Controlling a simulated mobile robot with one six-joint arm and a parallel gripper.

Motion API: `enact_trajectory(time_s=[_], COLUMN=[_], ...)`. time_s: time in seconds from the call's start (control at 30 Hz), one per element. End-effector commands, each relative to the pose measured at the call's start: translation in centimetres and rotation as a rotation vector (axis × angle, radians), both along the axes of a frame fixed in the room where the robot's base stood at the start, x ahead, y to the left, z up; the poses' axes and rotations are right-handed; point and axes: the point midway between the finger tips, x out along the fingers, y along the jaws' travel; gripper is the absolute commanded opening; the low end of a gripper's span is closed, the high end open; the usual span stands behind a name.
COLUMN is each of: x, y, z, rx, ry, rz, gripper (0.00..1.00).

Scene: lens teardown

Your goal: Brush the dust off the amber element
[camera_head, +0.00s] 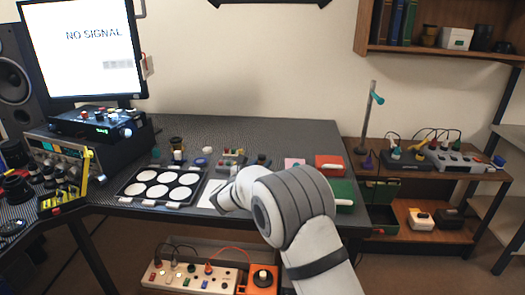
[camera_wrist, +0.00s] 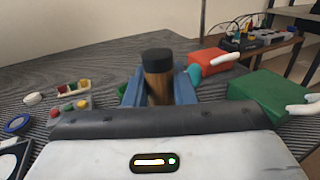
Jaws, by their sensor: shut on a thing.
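My gripper (camera_wrist: 158,95) shows in the wrist view with its two blue fingers shut on a brown, wood-like handle with a black cap (camera_wrist: 157,75). The handle stands about upright between the fingers. Its lower end is hidden behind the gripper body, so I cannot see any bristles. In the head view my arm covers most of the gripper and whatever it holds. A dark tray with white round places (camera_head: 128,188) lies left of my arm on the table. I cannot make out the amber element in either view.
A red box (camera_head: 330,161) and a green box (camera_head: 342,188) stand on the right of the table. A small tray of coloured parts (camera_wrist: 72,88) and a blue ring (camera_wrist: 17,122) lie to the left in the wrist view. The table's back strip is clear.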

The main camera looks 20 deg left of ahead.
Motion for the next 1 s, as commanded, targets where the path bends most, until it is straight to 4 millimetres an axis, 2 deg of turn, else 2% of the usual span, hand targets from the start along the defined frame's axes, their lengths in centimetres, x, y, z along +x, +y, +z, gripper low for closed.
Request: enact_trajectory(time_s=[0.03,0.43,1.0], x=[0.1,0.5,0.6], y=[-0.1,-0.8,-1.0], z=[0.8,4.1,4.3], rx=[0.001,0.001,0.001], ry=[-0.001,-0.001,-0.001], rz=[-0.002,-0.013,-0.016], gripper=[0.0,0.0,0.0])
